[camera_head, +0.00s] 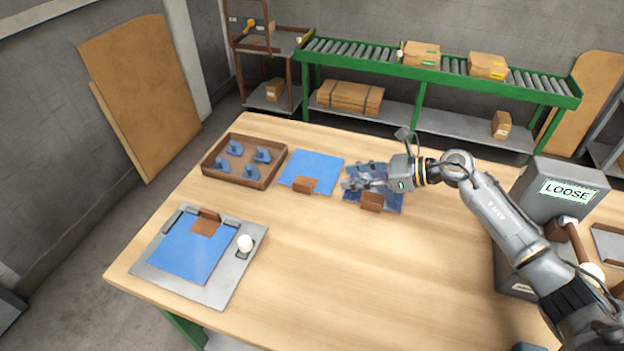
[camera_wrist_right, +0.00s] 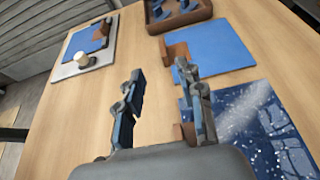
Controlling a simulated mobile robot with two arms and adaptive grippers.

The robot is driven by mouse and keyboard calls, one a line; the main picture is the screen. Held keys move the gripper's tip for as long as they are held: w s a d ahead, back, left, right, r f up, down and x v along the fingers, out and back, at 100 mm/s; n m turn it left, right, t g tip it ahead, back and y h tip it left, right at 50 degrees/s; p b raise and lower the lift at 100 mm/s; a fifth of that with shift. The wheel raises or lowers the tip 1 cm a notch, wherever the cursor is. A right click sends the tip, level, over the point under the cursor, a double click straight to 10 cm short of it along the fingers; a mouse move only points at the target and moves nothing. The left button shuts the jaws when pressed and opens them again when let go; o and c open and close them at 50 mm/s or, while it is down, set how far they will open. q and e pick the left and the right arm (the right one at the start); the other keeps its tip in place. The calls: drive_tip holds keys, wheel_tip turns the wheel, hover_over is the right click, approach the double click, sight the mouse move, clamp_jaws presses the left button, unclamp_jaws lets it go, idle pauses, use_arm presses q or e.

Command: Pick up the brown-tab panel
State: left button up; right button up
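A dark blue speckled panel (camera_head: 389,202) with a brown tab (camera_head: 372,201) lies on the table under my right gripper (camera_head: 356,177). In the right wrist view the speckled panel (camera_wrist_right: 262,125) is at the right, its tab (camera_wrist_right: 186,134) partly hidden behind a finger. A plain blue panel (camera_head: 315,168) with a brown tab (camera_head: 304,185) lies left of it. Another blue panel (camera_head: 184,250) with a brown tab (camera_head: 207,222) sits on a grey plate (camera_head: 225,281). My right gripper's fingers (camera_wrist_right: 158,75) are apart with bare table visible between them. My left gripper is out of view.
A brown tray (camera_head: 240,182) with several blue pieces stands at the table's back left. A white knob (camera_head: 245,242) is on the grey plate. A grey machine labelled LOOSE (camera_head: 555,200) stands at right. The table's front middle is clear. A roller conveyor (camera_head: 350,50) is behind.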

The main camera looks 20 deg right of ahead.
wheel_tip(320, 180, down, 2)
drive_tip(key=shift+w+f+b, duration=0.1)
drive_tip(key=shift+b, duration=0.45)
approach(305, 184)
drive_tip(key=x, duration=0.5)
drive_tip(key=b+x, duration=0.1)
drive_tip(key=x, duration=0.4)
drive_tip(key=shift+w+a+f+b, duration=0.15)
drive_tip(key=shift+a+b, duration=0.1)
drive_tip(key=shift+b, duration=0.1)
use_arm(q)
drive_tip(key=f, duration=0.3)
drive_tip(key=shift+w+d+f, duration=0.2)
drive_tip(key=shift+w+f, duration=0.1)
use_arm(e)
drive_tip(key=shift+d, duration=0.1)
drive_tip(key=shift+c, duration=0.4)
clamp_jaws()
